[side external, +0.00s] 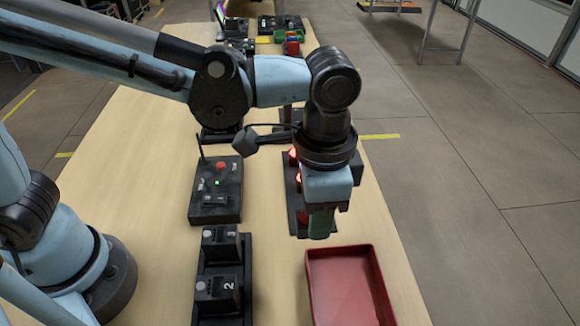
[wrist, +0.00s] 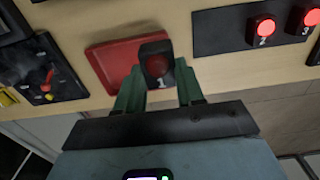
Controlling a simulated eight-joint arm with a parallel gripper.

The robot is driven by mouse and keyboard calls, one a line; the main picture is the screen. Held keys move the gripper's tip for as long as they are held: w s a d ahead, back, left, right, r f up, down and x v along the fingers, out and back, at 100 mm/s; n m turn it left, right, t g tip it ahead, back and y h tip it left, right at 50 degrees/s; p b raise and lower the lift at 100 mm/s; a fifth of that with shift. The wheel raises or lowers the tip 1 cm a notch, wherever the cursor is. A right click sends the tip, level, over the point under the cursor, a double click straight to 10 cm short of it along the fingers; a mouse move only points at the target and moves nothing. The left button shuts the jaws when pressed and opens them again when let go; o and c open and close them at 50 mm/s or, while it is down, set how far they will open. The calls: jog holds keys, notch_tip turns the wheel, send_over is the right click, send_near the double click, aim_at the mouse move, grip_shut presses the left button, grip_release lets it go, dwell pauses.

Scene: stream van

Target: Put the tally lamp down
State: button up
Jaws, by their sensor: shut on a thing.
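The tally lamp (wrist: 157,66) is a small dark block with a dull red lens and the number 1. In the wrist view it sits between the green fingers of my gripper (wrist: 160,85), which is shut on it. In the side view my gripper (side external: 321,222) points down near the end of the dark lamp board, just beyond the far edge of the red tray. I cannot make out the held lamp there. In the wrist view the lamp overlaps the red tray (wrist: 105,58); its height above the table is unclear.
The red tray (side external: 376,262) is empty. The dark lamp board (wrist: 215,32) carries glowing red lamps 2 (wrist: 264,28) and 3 (wrist: 309,18). A control box (side external: 216,190) with a red button and a dark rack (side external: 222,270) with numbered units stand left of my gripper.

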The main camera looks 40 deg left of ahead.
aim_at(349, 295)
jog(key=shift+s+d+r, duration=0.15)
jog(key=shift+s+d, duration=0.15)
jog(key=shift+d, duration=0.05)
jog(key=d+f+n, duration=0.1)
jog(key=d+f, duration=0.1)
jog(key=d+f+n, duration=0.2)
jog(key=d, duration=0.1)
jog(key=d+f+n, duration=0.1)
jog(key=d, duration=0.1)
jog(key=shift+d+f+n, duration=0.25)
jog(key=shift+f+n, duration=0.05)
jog(key=shift+f, duration=2.4)
jog(key=shift+f, duration=0.15)
jog(key=o, duration=1.1)
jog(key=shift+c, duration=0.2)
